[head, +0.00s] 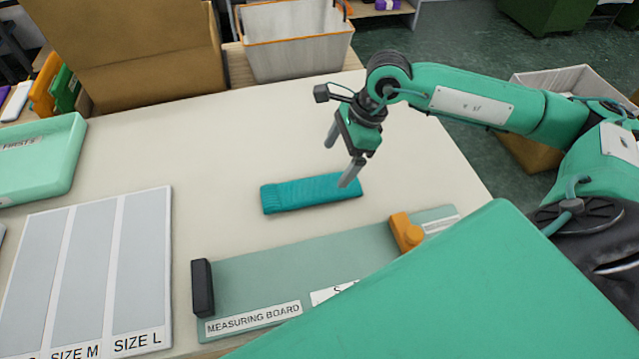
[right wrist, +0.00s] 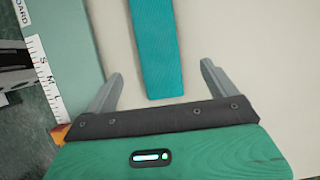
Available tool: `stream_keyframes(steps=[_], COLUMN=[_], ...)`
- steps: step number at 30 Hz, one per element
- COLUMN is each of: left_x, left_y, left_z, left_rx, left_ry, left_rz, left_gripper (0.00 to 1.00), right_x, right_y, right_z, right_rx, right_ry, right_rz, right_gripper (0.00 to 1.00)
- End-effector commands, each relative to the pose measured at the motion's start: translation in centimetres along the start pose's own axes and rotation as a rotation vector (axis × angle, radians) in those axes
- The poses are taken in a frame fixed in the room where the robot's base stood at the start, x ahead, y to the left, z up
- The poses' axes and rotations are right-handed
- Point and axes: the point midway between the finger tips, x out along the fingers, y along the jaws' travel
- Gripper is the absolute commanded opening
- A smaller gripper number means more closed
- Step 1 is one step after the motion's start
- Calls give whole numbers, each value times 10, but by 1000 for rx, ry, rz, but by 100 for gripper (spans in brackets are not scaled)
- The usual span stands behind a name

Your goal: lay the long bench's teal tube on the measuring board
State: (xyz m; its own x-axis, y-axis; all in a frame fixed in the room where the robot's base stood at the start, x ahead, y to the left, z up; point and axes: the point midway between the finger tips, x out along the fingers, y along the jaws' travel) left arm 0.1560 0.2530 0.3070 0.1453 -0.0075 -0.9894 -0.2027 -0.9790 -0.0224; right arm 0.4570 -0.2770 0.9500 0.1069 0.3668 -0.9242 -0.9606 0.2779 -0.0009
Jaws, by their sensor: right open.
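The teal tube (head: 311,193) lies flat on the pale table, just behind the measuring board (head: 290,265). In the right wrist view the tube (right wrist: 156,45) runs up from between my fingers. My right gripper (head: 341,161) is open above the right part of the tube, with no visible hold on it. In the right wrist view its two fingers (right wrist: 158,84) stand apart on either side of the tube's near end. The measuring board has a black end block (head: 202,288) at the left and an orange slider (head: 406,232) toward the right. My left gripper is not in view.
A size board with grey columns (head: 90,270) lies at the left, below a mint tray (head: 45,160). A cardboard box (head: 130,55) and a white basket (head: 295,40) stand at the back. The table around the tube is clear. My own green body covers the lower right.

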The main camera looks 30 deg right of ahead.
Motion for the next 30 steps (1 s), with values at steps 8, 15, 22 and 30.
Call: stream_keyframes(steps=[8, 15, 22, 30], left_x=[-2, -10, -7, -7], left_y=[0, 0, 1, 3], left_z=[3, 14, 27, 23], left_rx=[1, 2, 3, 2], left_ry=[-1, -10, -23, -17], left_rz=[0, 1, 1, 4], left_gripper=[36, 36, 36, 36], right_x=[29, 58, 80, 81], right_y=[0, 6, 4, 4], right_z=[1, 3, 1, 1], right_rx=[1, 1, 1, 1], right_ry=[-1, -1, 0, -1], right_rz=[1, 4, 0, 0], right_gripper=[89, 89, 89, 75])
